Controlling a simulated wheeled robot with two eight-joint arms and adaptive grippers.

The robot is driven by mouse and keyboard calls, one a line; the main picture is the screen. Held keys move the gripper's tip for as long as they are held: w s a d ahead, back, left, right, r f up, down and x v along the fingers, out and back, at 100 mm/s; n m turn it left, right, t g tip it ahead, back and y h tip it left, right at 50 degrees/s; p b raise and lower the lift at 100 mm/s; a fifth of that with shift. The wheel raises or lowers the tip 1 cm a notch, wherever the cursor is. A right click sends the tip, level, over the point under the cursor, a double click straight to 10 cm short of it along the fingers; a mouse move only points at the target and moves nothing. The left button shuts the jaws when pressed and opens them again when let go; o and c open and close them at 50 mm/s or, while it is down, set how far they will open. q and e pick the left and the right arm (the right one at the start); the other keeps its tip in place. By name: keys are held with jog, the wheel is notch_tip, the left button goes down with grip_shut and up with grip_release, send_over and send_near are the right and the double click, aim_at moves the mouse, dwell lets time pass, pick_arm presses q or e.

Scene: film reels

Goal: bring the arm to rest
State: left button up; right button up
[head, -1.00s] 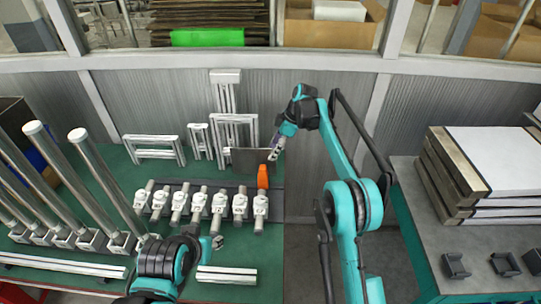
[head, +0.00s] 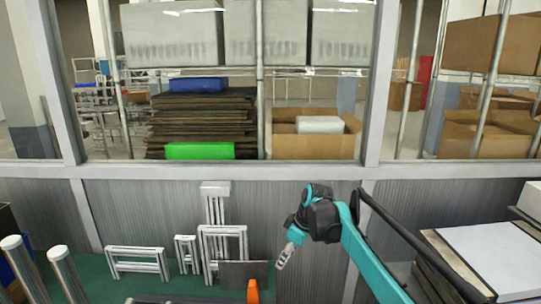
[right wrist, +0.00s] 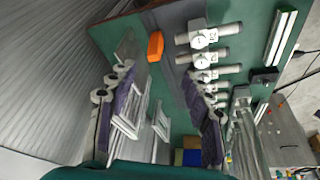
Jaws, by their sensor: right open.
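My right gripper (head: 284,257) hangs at the end of the teal and black right arm, in front of the grey wall and to the right of the metal frames. In the right wrist view its two fingers with purple pads stand wide apart, and the gripper (right wrist: 160,92) is open with nothing held between them. An orange piece (head: 253,291) is at the bottom edge of the head view, below and left of the gripper. It also shows on the green table in the right wrist view (right wrist: 155,46). My left gripper is out of view.
Aluminium frames (head: 138,262) stand along the back of the green table, beside a thin grey plate (head: 243,273). White fittings on rods (right wrist: 203,40) lie in a row. Stacked panels (head: 470,258) are at right. A grey wall with windows closes the back.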

jog(key=s+d+r+m+t+h, duration=0.1)
jog(key=s+d+r+m+t, duration=0.25)
jog(key=s, duration=0.65)
jog(key=s+d+f+m, duration=0.3)
jog(key=s, duration=0.4)
jog(key=s+d+f+m+t+h, duration=0.1)
jog(key=s+d+f+m, duration=0.1)
jog(key=s, duration=0.5)
jog(key=s+d+f+m+h, duration=0.1)
jog(key=s+d+f+m, duration=0.2)
jog(key=s, duration=0.5)
jog(key=shift+d+f+m, duration=0.35)
jog(key=shift+d+f, duration=0.35)
jog(key=shift+f, duration=0.15)
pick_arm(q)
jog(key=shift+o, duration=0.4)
